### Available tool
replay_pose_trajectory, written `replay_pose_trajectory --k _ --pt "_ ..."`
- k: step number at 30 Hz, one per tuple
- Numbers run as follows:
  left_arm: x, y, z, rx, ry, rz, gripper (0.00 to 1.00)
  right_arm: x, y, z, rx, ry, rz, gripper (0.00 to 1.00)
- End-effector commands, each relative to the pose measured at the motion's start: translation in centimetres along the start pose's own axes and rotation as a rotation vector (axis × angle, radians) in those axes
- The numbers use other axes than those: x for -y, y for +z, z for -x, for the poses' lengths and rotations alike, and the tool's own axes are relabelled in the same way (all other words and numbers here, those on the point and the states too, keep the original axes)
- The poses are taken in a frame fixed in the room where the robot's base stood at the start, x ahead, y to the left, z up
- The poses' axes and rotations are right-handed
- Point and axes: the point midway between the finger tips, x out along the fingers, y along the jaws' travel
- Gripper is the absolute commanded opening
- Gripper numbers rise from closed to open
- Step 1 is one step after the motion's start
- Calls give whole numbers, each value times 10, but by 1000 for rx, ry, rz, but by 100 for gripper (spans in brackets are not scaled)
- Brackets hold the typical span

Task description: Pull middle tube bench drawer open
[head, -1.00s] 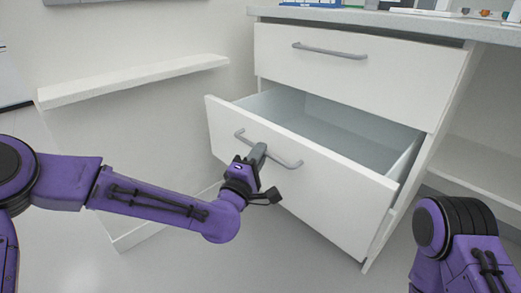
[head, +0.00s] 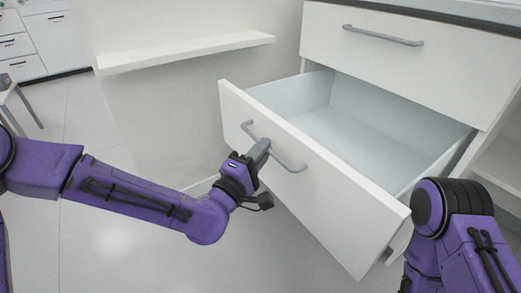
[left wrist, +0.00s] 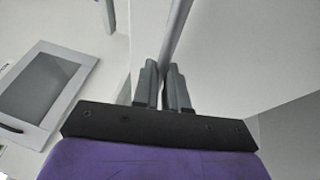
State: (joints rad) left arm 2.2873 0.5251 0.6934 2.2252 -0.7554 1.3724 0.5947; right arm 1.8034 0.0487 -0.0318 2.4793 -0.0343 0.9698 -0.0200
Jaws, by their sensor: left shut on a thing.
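The middle drawer (head: 330,190) of the white bench stands well pulled out, and its pale inside (head: 370,125) looks empty. A grey bar handle (head: 290,164) runs across its front. My left gripper (head: 262,148) is shut on this handle near its middle. In the left wrist view the two grey fingers (left wrist: 164,86) close around the handle bar (left wrist: 176,35). My right arm (head: 455,230) shows at the lower right, but its gripper is out of view.
The shut top drawer (head: 410,60) with its own handle (head: 382,36) is above. A white ledge (head: 185,53) juts from the panel at left. A stool (head: 12,95) and more cabinets (head: 35,42) are at far left. Floor (head: 120,240) at lower left is clear.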

Motion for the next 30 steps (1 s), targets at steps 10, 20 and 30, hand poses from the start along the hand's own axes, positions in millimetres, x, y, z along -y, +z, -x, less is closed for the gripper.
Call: replay_pose_trajectory --k 10,20,30 --pt "0 -1 1 -2 -1 0 38 0 0 0 0 0 0 54" --pt "-2 -1 36 -3 -3 3 38 0 -7 7 -52 3 -47 54" --pt "-7 -1 97 -3 -5 0 38 -4 -29 50 -151 8 -130 54"
